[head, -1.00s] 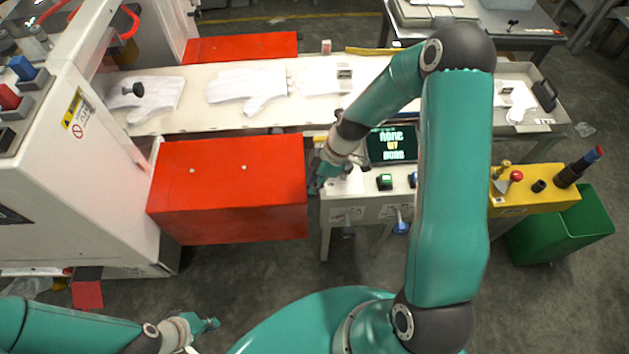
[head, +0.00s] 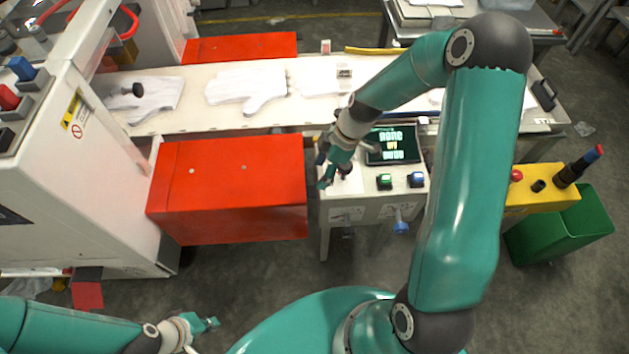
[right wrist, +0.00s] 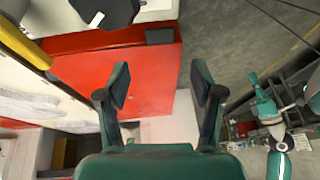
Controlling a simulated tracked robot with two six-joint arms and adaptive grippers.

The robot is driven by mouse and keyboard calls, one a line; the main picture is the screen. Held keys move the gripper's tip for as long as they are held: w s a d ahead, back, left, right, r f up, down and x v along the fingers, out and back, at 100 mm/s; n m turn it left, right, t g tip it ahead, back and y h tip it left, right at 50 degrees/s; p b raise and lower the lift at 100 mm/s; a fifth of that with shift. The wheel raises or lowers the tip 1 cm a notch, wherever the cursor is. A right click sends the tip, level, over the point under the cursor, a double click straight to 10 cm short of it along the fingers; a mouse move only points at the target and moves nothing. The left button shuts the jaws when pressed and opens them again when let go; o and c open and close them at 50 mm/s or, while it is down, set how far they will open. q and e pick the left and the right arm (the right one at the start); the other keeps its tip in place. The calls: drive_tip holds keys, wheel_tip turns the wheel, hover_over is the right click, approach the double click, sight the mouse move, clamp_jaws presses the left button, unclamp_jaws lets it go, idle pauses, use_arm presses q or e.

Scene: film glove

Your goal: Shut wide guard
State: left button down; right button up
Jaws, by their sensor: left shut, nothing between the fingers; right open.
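A wide red guard (head: 232,188) juts out from the white machine on the near side of the conveyor. A second red panel (head: 242,47) sits on the far side. I cannot tell from a label which is the wide guard. My right gripper (head: 328,172) is open and empty, just right of the near guard's right edge, over the control stand. In the right wrist view a red panel (right wrist: 150,65) with a small dark block on it lies beyond and between the open fingers. My left gripper (head: 210,323) is shut and empty, low at the front left, apart from the guard.
The control stand (head: 350,213) carries a screen (head: 392,145), a green button (head: 384,181) and a blue button (head: 416,180). White gloves (head: 247,88) lie on the conveyor (head: 200,120). A yellow box (head: 540,200) and green bin (head: 592,220) stand at the right. Floor before the guard is clear.

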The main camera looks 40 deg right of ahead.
drive_tip(key=v, duration=0.6)
drive_tip(key=shift+r, duration=0.25)
drive_tip(key=shift+s+d, duration=0.1)
drive_tip(key=shift+d, duration=0.05)
